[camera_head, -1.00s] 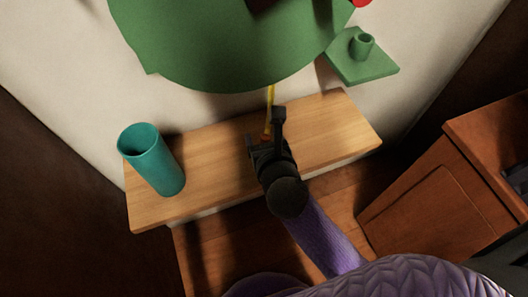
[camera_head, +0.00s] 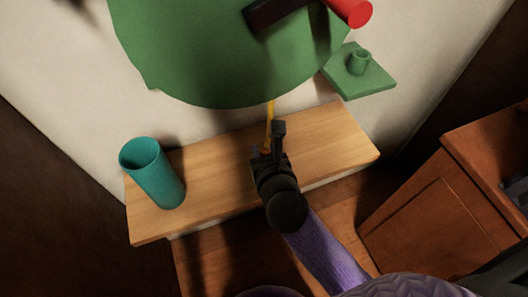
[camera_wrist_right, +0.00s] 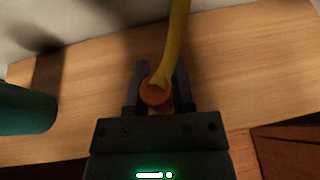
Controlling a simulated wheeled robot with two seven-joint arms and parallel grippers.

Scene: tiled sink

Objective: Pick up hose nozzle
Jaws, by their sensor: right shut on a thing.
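The hose nozzle (camera_wrist_right: 155,92) is a small orange piece at the end of a yellow hose (camera_wrist_right: 174,45). In the right wrist view it sits between the two fingers of my right gripper (camera_wrist_right: 159,88), which is shut on it. In the head view the yellow hose (camera_head: 270,110) comes down from behind a large green shape. My right gripper (camera_head: 267,152) is over the wooden shelf there and mostly hides the nozzle. My left gripper is not in view.
The wooden shelf (camera_head: 325,140) bears a teal cup (camera_head: 158,180) at its left end. A green holder plate (camera_head: 370,82) is at the upper right. The large green shape (camera_head: 220,60) covers the top. A red-ended tool (camera_head: 345,10) overlaps it. A brown cabinet (camera_head: 430,210) stands at right.

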